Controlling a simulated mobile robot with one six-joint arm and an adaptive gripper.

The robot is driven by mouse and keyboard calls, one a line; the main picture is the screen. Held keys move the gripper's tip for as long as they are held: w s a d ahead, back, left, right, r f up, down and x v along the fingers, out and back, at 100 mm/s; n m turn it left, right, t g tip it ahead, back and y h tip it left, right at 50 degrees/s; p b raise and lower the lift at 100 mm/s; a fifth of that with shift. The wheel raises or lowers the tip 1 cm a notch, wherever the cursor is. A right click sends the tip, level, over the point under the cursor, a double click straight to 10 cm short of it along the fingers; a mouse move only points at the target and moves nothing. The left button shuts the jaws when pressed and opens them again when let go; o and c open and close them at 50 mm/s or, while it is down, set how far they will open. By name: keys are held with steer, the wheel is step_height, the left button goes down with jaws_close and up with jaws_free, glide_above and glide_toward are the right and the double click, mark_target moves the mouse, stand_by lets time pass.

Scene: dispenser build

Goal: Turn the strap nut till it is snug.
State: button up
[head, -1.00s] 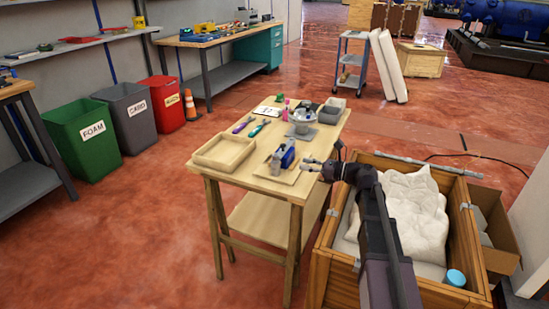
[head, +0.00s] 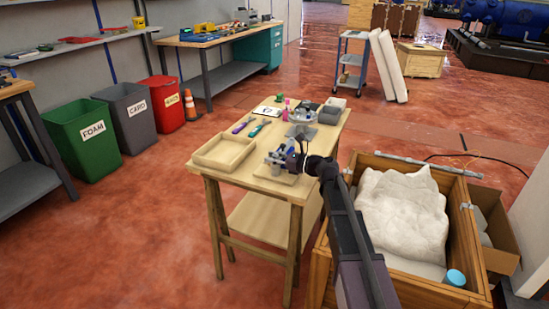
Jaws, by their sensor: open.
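My gripper (head: 281,158) is above the near right part of the small wooden table, at a small grey and blue device on a light board (head: 272,174). It is open. The arm and gripper cover most of the device, so I cannot tell whether the fingers are around the strap nut or only beside it. The strap and its nut are too small and too hidden to make out. A second grey, rounded device (head: 303,116) stands farther back on the same table.
A shallow wooden tray (head: 224,152) sits at the table's left. Hand tools (head: 243,125), a white card (head: 268,111) and grey bins (head: 331,113) lie behind. An open wooden crate with white padding (head: 404,215) stands close on the right, below my arm.

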steer(key=shift+a, duration=0.1)
jaws_close()
steer(key=shift+d, duration=0.3)
steer(key=shift+a, duration=0.35)
steer(key=shift+t, duration=0.3)
steer(key=shift+s, duration=0.15)
stand_by(0.8)
jaws_free()
